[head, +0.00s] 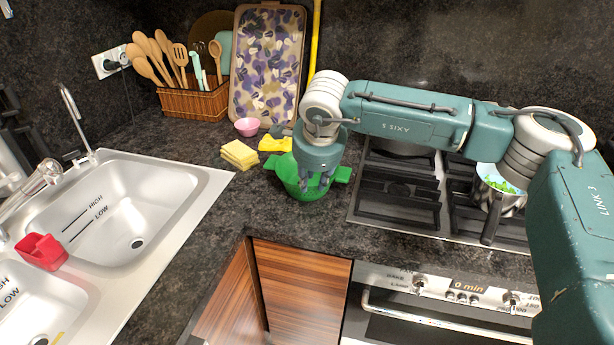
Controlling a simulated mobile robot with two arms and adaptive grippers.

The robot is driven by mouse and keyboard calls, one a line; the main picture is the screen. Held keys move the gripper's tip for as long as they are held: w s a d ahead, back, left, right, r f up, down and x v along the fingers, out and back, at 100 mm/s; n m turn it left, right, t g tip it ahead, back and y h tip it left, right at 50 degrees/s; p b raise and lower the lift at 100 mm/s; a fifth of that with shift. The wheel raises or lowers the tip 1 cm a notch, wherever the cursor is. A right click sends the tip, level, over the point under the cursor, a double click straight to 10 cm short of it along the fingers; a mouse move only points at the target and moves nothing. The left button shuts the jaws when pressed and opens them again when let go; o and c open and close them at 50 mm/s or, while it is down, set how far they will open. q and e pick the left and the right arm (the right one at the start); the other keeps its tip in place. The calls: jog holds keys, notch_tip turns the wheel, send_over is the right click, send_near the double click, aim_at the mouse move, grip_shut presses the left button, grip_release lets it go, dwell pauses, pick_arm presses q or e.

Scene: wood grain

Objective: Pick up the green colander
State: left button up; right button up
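The green colander (298,190) stands on the dark countertop in the corner, between the sink and the stove. My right arm reaches in from the right, and its gripper (315,187) points down at the colander's bowl. The gripper's fingers overlap the bowl, and part of the colander is hidden behind the wrist. The fingers are too small and dark to tell whether they are open or shut, or whether they touch the colander. My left gripper is not in view.
Yellow sponges (239,154), a pink bowl (247,126) and a yellow item (272,143) lie behind and left of the colander. The stove (398,211) with a pot (500,190) is right. The sink (130,200) is left. Counter in front is clear.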

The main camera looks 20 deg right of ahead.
aim_at(310, 189)
jog(key=p+x, duration=0.2)
jog(key=x, duration=0.3)
jog(key=shift+a, duration=0.1)
jog(key=shift+f, duration=0.2)
jog(key=shift+c, duration=0.5)
jog(key=c, duration=0.5)
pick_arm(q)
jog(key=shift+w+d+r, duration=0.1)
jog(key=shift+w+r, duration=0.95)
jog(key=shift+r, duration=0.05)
pick_arm(e)
jog(key=shift+r, duration=0.1)
grip_shut()
jog(key=shift+w, duration=0.1)
